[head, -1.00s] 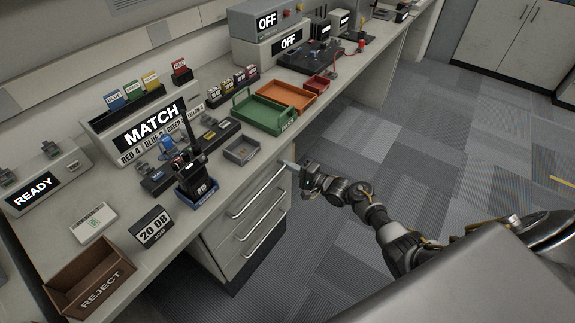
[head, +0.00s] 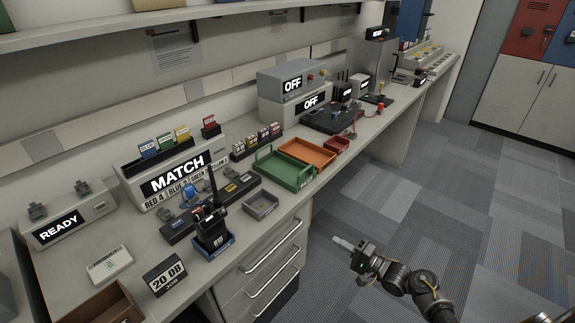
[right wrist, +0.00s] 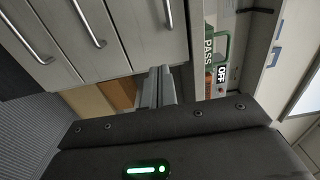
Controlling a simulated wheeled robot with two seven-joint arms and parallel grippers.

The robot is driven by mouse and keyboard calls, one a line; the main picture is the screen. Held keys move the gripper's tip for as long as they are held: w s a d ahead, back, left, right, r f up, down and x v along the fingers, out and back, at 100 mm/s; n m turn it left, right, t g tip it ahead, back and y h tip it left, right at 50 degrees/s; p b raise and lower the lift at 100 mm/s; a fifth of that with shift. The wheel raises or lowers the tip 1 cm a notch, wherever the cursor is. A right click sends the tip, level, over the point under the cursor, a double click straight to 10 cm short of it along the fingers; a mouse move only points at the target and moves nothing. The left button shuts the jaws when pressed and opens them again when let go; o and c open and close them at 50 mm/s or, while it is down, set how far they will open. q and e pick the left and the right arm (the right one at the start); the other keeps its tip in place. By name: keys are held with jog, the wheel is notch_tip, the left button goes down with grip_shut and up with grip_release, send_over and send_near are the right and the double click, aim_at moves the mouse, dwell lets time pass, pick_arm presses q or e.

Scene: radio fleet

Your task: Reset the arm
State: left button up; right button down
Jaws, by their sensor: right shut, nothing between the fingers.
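My right gripper (head: 342,243) is shut and empty. In the head view it hangs over the carpeted floor, to the right of the workbench drawers (head: 262,272) and apart from them. In the right wrist view its closed fingers (right wrist: 158,88) point toward the bench side, with drawer handles at the upper left and the green PASS tray (right wrist: 214,45) beyond. My left gripper is not in view.
On the bench stand a radio (head: 213,229) in a blue holder, a MATCH display (head: 176,173), a READY box (head: 62,222), a 20 DB block (head: 165,277), a green tray (head: 287,172) and an orange tray (head: 308,152). Open floor (head: 400,200) lies right of the bench.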

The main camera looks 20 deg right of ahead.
jog(key=s+d+f+n+g+h, duration=0.2)
jog(key=s+f+n+g+h, duration=0.25)
jog(key=f, duration=0.85)
jog(key=s+d+f+n+g+h, duration=0.25)
jog(key=s+f+n, duration=0.4)
jog(key=f, duration=0.65)
jog(key=s+a+f+n+g, duration=0.1)
jog(key=s+a+f+g, duration=0.1)
jog(key=s, duration=0.9)
jog(key=s+a+f+n+g+h, duration=0.1)
jog(key=s+a+f+g, duration=0.2)
jog(key=s+f, duration=0.4)
jog(key=s+a+f+n+g+h, duration=0.1)
jog(key=s+a+f, duration=0.3)
jog(key=s, duration=1.3)
jog(key=shift+s+a+f+g, duration=0.15)
jog(key=shift+a+f+g, duration=0.3)
jog(key=shift+g, duration=0.25)
